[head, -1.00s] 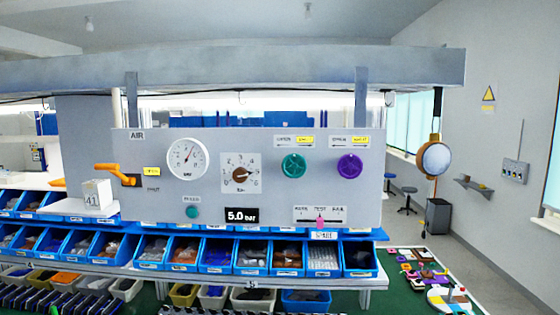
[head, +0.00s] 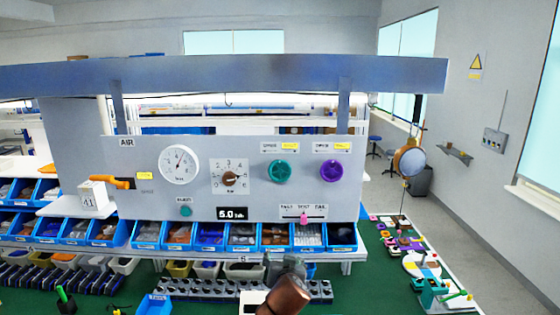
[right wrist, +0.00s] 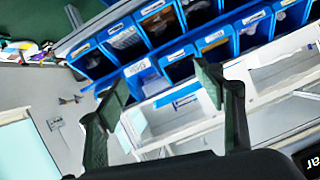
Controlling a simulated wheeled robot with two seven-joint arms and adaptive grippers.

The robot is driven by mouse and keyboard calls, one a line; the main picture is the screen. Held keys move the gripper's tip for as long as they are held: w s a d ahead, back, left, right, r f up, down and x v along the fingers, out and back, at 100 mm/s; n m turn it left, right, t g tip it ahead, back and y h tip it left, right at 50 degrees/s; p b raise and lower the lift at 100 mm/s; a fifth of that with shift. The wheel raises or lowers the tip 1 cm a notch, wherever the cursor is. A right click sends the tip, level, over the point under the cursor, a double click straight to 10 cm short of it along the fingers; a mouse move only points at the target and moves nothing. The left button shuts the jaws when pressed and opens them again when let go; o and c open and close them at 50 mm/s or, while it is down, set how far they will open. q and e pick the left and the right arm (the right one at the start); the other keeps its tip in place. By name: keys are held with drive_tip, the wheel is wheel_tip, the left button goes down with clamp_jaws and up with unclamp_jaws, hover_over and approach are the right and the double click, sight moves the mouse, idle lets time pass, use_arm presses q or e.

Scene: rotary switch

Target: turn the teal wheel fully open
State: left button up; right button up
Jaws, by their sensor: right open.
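The teal wheel (head: 279,171) sits on the upright grey panel (head: 120,210), right of the centre, below a label strip with a yellow tag. In the head view its rim is clear and nothing covers it. My right gripper (head: 287,266) rises from the bottom edge of the head view, below the panel and apart from the wheel. In the right wrist view its two dark fingers (right wrist: 162,90) stand wide apart with nothing between them. That view shows blue bins beyond the fingers and no teal wheel. My left gripper is not in view.
A purple wheel (head: 331,171) is right of the teal one. A brown knob dial (head: 229,178), a white gauge (head: 179,165), an orange lever (head: 112,182) and a pink slider (head: 303,219) share the panel. Blue bins (head: 342,238) stand below it. A beam (head: 230,85) runs above.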

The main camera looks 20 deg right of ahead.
drive_tip(key=s+a+r+m+t+p, duration=0.1)
drive_tip(key=s+r, duration=0.2)
drive_tip(key=r, duration=0.6)
drive_tip(key=s+a+r+m+t+p, duration=0.1)
drive_tip(key=s+a+r+t, duration=0.1)
drive_tip(key=r, duration=0.8)
drive_tip(key=m+t+h, duration=0.1)
drive_tip(key=m+h, duration=0.1)
drive_tip(key=m, duration=0.1)
approach(280, 172)
drive_tip(key=p+x, duration=0.3)
drive_tip(key=x, duration=0.4)
drive_tip(key=shift+w+p, duration=0.1)
drive_tip(key=shift+p, duration=0.25)
drive_tip(key=shift+w+d+f, duration=0.1)
drive_tip(key=shift+w, duration=0.4)
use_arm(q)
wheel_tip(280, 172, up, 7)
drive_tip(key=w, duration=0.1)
